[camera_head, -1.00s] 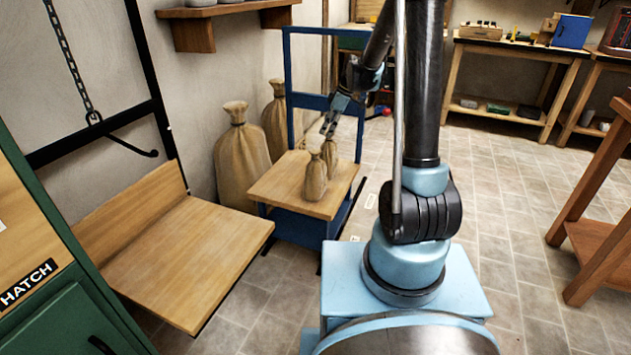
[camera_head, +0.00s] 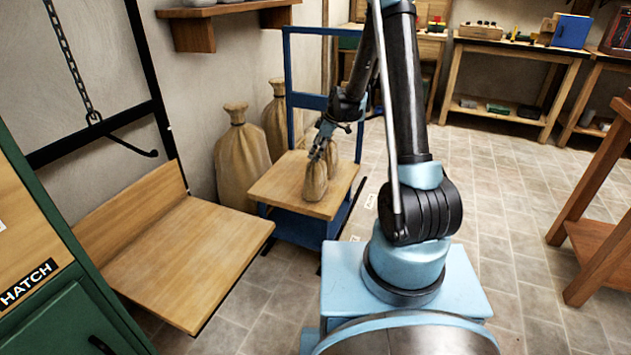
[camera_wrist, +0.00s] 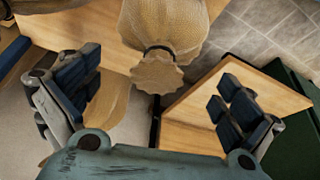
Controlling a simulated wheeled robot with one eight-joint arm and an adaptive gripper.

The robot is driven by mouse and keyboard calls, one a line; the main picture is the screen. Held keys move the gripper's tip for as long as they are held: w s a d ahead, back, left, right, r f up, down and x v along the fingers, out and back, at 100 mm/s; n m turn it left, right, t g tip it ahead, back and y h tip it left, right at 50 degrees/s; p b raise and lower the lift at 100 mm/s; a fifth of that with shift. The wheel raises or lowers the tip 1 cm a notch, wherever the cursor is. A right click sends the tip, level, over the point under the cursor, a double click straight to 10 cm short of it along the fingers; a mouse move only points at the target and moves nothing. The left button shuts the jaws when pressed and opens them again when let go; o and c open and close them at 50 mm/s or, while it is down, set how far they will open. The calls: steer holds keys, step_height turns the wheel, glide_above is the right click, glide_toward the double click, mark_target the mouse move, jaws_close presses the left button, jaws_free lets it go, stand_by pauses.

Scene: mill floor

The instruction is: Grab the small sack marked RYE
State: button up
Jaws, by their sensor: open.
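In the wrist view the tied neck of a sack (camera_wrist: 165,50) lies between the spread fingers of my gripper (camera_wrist: 158,80), with gaps on both sides. My gripper is open. No RYE mark is readable on either small sack.
Two large sacks (camera_head: 240,165) stand on the floor behind the cart, by the wall. A wooden platform (camera_head: 185,260) with a raised back lies left of the cart, and a green HATCH cabinet (camera_head: 75,315) is at far left.

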mark_target(315, 173)
steer(key=shift+w+x, duration=0.2)
steer(key=shift+x, duration=2.45)
steer(key=c, duration=2.1)
